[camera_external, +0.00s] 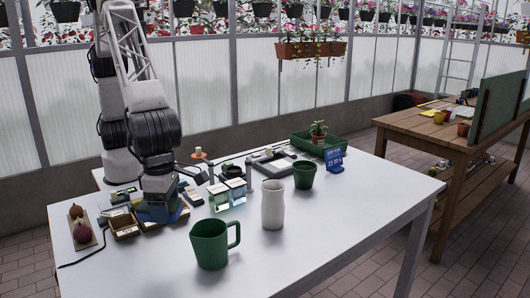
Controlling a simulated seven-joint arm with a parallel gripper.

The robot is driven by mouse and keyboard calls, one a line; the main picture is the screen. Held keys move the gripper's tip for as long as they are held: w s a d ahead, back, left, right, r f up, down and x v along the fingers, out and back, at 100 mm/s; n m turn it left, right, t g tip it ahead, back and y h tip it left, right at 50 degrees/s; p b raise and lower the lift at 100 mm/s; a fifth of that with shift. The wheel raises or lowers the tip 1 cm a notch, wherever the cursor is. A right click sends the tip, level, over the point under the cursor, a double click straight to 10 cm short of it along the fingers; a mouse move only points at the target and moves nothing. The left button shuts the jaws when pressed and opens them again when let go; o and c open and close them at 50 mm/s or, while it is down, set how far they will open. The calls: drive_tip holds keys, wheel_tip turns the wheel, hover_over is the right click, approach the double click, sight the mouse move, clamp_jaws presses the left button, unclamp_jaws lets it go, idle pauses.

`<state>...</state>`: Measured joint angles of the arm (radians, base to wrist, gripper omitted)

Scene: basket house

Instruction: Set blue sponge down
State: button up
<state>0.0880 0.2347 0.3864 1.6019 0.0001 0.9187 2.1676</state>
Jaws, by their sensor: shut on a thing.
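My gripper (158,198) points down over the left part of the white table (330,225). A flat blue thing, which looks like the blue sponge (152,216), shows at its fingertips. My gripper is shut on it. The sponge is low, among small trays and boxes. I cannot tell whether it touches what lies under it. The fingers and the far side of the sponge are mostly hidden by my gripper body.
A wooden tray (124,226) lies close left of the sponge, with dark red round items (82,234) beyond. Glass blocks (228,192), a green jug (210,245), a white vase (272,205) and a green pot (304,175) stand to the right. The table's front right is clear.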

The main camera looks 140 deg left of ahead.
drive_tip(key=m, duration=0.1)
hover_over(139, 278)
drive_tip(key=shift+d+f, duration=0.1)
drive_tip(key=shift+f, duration=2.45)
drive_tip(key=shift+f, duration=3.1)
drive_tip(key=shift+f, duration=1.85)
drive_tip(key=shift+f, duration=0.2)
drive_tip(key=o, duration=0.9)
